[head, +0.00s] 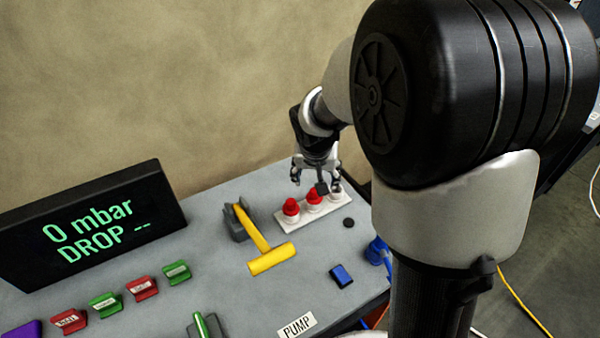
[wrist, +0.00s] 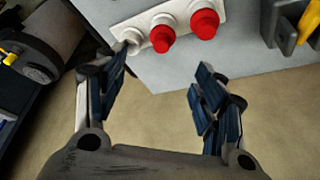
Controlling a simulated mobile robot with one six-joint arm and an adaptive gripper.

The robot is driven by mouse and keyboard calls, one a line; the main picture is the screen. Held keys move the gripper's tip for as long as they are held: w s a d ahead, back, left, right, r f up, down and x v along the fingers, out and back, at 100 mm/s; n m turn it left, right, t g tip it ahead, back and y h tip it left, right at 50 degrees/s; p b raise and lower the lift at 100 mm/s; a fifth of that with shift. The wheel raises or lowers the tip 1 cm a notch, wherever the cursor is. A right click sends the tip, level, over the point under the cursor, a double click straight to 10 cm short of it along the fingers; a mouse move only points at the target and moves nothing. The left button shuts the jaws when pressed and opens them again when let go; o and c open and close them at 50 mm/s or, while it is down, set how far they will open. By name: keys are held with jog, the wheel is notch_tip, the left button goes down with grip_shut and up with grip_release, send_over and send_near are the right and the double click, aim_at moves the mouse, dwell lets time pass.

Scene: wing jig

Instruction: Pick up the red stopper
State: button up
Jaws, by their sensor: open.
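Two red stoppers stand upright in a white rack (head: 285,224) on the grey bench; one red stopper (head: 291,207) is at the left and the other (head: 314,197) in the middle. The rack's right place shows only white, with no red. In the wrist view the rack (wrist: 181,8) is at the top, with one red stopper (wrist: 204,24) and the other (wrist: 162,38) beyond the fingertips. My gripper (head: 316,181) is open and empty above the rack; in the wrist view its spread fingers (wrist: 160,78) touch neither stopper.
A yellow T-shaped tool (head: 268,256) rests in a dark grey holder (head: 236,222) left of the rack. A black disc (head: 348,222) and a blue block (head: 341,275) lie nearby. A display (head: 92,226) and several red and green labelled blocks (head: 142,288) stand at the left.

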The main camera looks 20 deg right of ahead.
aim_at(315, 192)
jog(key=b+x, duration=0.2)
jog(key=x, duration=0.8)
jog(key=shift+s, duration=0.1)
jog(key=b+x, duration=0.2)
jog(key=x, duration=0.3)
jog(key=shift+w+a+f, duration=0.1)
jog(key=shift+w+f, duration=0.15)
jog(key=shift+w, duration=0.05)
jog(key=shift+c, duration=0.4)
jog(key=c, duration=1.1)
